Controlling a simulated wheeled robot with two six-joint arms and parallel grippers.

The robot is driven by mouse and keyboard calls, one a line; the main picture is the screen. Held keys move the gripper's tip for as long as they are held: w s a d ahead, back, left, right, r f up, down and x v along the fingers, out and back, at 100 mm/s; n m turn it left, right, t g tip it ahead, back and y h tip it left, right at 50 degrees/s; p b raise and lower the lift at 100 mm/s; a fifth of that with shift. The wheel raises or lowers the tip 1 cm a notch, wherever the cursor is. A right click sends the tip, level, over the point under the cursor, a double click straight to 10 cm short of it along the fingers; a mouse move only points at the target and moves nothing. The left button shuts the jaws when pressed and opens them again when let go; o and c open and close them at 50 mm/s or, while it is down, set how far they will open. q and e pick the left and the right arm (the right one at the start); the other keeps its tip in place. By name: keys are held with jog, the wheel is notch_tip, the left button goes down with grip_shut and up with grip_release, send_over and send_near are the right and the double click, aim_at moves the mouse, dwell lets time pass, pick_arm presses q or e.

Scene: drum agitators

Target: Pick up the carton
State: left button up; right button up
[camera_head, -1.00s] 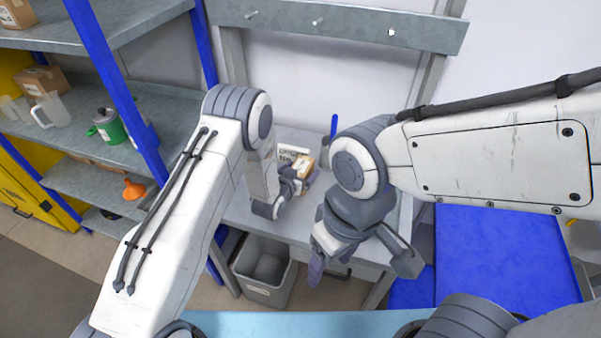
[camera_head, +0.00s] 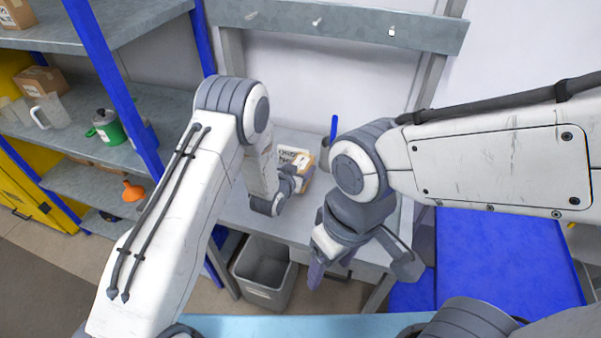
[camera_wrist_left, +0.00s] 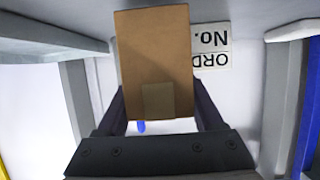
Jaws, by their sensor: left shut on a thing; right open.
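The carton (camera_wrist_left: 155,55) is a small brown cardboard box with a tape patch, held between the two dark fingers of my left gripper (camera_wrist_left: 160,108) in the left wrist view. In the head view the carton (camera_head: 306,178) shows only partly over the grey bench, with my left gripper (camera_head: 290,181) on its left side covering the rest. I cannot tell how far it is above the bench. My right gripper (camera_head: 361,268) is open and empty, pointing down in front of the bench, to the right of the carton.
A white printed sign (camera_head: 291,155) is behind the carton. A blue-handled tool (camera_head: 333,128) stands near it. A grey bin (camera_head: 264,273) is on the floor below the bench (camera_head: 238,208). Shelves with jugs and boxes stand at left; a blue surface (camera_head: 505,255) is at right.

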pick_arm(q)
jog(key=r, duration=0.1)
jog(key=b, duration=0.1)
jog(key=r, duration=0.1)
jog(key=shift+s+d+r, duration=0.25)
jog(key=shift+s+r, duration=0.05)
jog(key=shift+s, duration=0.1)
jog(key=s+d+r+b, duration=0.35)
jog(key=s+r, duration=0.35)
jog(key=s, duration=0.3)
jog(key=w+a+n+y, duration=0.1)
jog(key=a+n+y, duration=0.1)
jog(key=a, duration=0.9)
jog(key=w+a+n+t+y, duration=0.1)
jog(key=w+a+n+y, duration=0.1)
jog(key=a, duration=0.9)
jog(key=shift+a+f+n+y, duration=0.2)
jog(key=shift+a+n+y, duration=0.15)
jog(key=shift+y, duration=0.35)
